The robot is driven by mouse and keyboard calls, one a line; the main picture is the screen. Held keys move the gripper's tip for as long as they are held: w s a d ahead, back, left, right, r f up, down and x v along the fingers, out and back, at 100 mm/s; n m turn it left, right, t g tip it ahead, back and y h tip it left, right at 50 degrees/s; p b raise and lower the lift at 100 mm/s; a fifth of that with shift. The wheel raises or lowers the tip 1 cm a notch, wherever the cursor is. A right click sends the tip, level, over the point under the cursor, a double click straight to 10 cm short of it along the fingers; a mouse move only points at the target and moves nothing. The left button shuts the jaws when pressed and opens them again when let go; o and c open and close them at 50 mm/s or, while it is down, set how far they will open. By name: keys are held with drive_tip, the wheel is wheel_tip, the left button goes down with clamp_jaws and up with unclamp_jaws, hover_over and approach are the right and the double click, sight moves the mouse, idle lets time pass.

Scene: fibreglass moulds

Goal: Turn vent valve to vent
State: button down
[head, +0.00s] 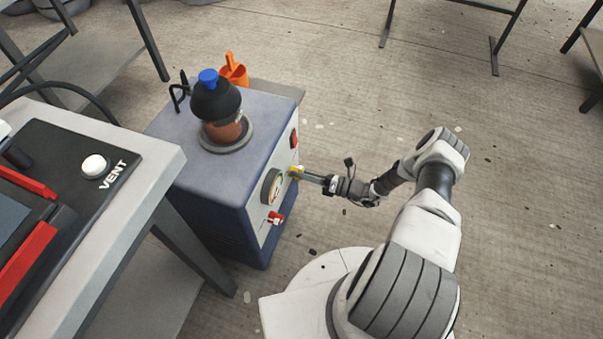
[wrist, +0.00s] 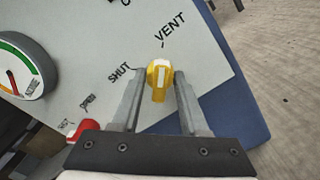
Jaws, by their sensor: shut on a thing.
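The vent valve is a yellow handle with a white stripe, on the pale front panel of a blue-grey unit. It shows small in the head view (head: 296,170) and large in the wrist view (wrist: 160,85). The words VENT (wrist: 169,27) and SHUT (wrist: 119,74) are printed around it. The striped end of the handle points up toward the VENT tick, away from the SHUT tick. My gripper (head: 306,175) reaches the panel from the right and is shut on the handle, one finger on each side. The exact finger contact is hard to see.
A round gauge (wrist: 20,68) and a red valve (wrist: 84,126) sit left of the handle. A red switch (head: 293,138) is higher on the panel. A table (head: 165,160) stands at left.

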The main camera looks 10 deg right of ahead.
idle(0.4)
drive_tip(key=c, duration=0.8)
unclamp_jaws()
drive_tip(key=p+v, duration=0.1)
drive_tip(key=v, duration=1.6)
drive_tip(key=shift+s+d+p, duration=0.2)
drive_tip(key=shift+d+p, duration=0.05)
drive_tip(key=shift+p, duration=0.15)
